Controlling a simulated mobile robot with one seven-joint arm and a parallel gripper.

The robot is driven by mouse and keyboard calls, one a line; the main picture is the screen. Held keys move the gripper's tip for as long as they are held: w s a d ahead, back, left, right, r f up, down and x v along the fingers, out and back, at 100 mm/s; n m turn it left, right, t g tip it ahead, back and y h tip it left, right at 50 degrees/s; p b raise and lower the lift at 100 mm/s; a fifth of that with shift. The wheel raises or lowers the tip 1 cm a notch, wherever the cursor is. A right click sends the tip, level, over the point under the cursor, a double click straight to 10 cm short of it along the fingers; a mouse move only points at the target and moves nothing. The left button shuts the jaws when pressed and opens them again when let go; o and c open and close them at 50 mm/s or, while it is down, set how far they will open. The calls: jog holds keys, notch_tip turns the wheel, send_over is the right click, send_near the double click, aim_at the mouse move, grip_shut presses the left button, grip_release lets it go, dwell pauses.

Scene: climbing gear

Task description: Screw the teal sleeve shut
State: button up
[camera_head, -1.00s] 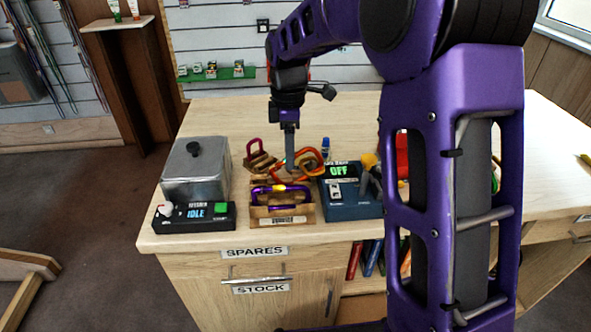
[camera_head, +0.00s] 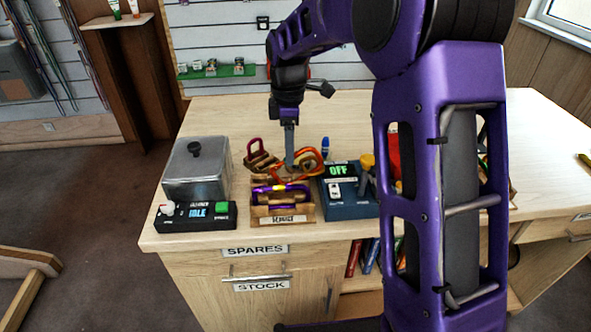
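I cannot make out a teal sleeve in the head view. A purple carabiner (camera_head: 268,199) with a small yellow part lies in a wooden holder (camera_head: 283,218) at the front of the worktop. An orange carabiner (camera_head: 311,158) is behind it, and a dark red one (camera_head: 254,146) stands on a wooden block at the back left. My gripper (camera_head: 289,163) points straight down just behind the purple carabiner, with its tip beside the orange one. The fingers are too small and edge-on to show a gap, and whether they touch anything is unclear.
A metal box with a dial (camera_head: 196,170) and a unit reading IDLE (camera_head: 196,215) stand left of the holder. A blue unit reading OFF (camera_head: 346,200) stands close on the right. My purple arm hides part of the worktop's right side. The worktop (camera_head: 225,118) behind is clear.

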jog(key=shift+f, duration=0.15)
jog(key=shift+f+b, duration=0.75)
jog(key=shift+f, duration=0.5)
jog(key=shift+s, duration=0.1)
jog(key=shift+s, duration=0.7)
jog(key=shift+r, duration=0.1)
jog(key=shift+r+p, duration=1.1)
jog(key=shift+r, duration=0.25)
